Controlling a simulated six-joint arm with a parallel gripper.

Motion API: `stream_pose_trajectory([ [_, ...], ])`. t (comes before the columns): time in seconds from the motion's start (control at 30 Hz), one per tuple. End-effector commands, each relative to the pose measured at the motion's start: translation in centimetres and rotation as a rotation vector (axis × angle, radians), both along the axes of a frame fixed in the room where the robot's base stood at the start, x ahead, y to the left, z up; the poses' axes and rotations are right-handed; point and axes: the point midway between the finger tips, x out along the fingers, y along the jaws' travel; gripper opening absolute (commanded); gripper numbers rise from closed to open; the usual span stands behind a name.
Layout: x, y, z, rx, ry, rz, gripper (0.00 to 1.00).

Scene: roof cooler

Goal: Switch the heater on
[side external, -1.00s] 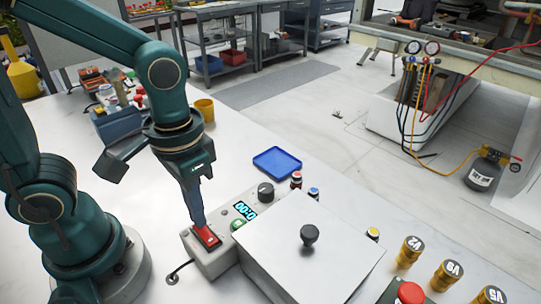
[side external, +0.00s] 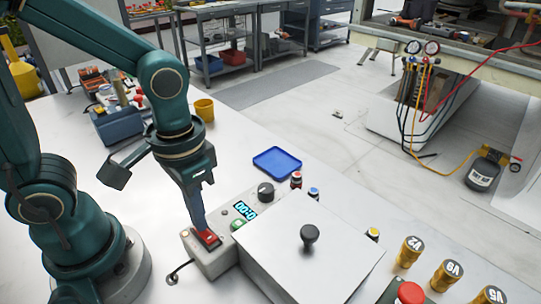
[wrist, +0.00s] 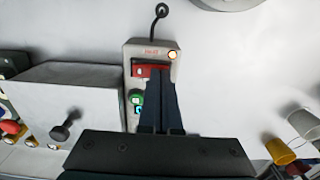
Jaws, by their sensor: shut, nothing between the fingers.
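The heater's grey control box (side external: 212,262) stands on the white table, with a red rocker switch (side external: 209,238) at its near end. My gripper (side external: 203,230) is shut and empty, pointing down with its tips at the switch, seemingly touching it. In the wrist view the closed fingers (wrist: 155,75) cover part of the red switch (wrist: 140,71). A small lamp (wrist: 172,55) beside the switch looks lit orange. The box also carries a green button (side external: 237,225), a lit cyan display (side external: 245,211) and a dark knob (side external: 266,192).
A white lidded box (side external: 315,245) with a black knob adjoins the control box. A blue tray (side external: 277,162) lies behind. Gold canisters (side external: 411,250) and a red button (side external: 410,293) are at the right. A yellow cup (side external: 204,109) stands farther back.

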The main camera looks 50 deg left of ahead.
Motion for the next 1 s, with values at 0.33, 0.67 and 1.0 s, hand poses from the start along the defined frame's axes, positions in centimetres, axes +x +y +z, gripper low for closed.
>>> stream_pose_trajectory([
  [0.33,0.1,0.0,2.7,-0.001,-0.006,0.000,0.00],
  [0.67,0.1,0.0,5.2,-0.001,-0.005,0.000,0.00],
  [1.0,0.0,0.0,6.8,0.000,-0.002,0.000,0.00],
])
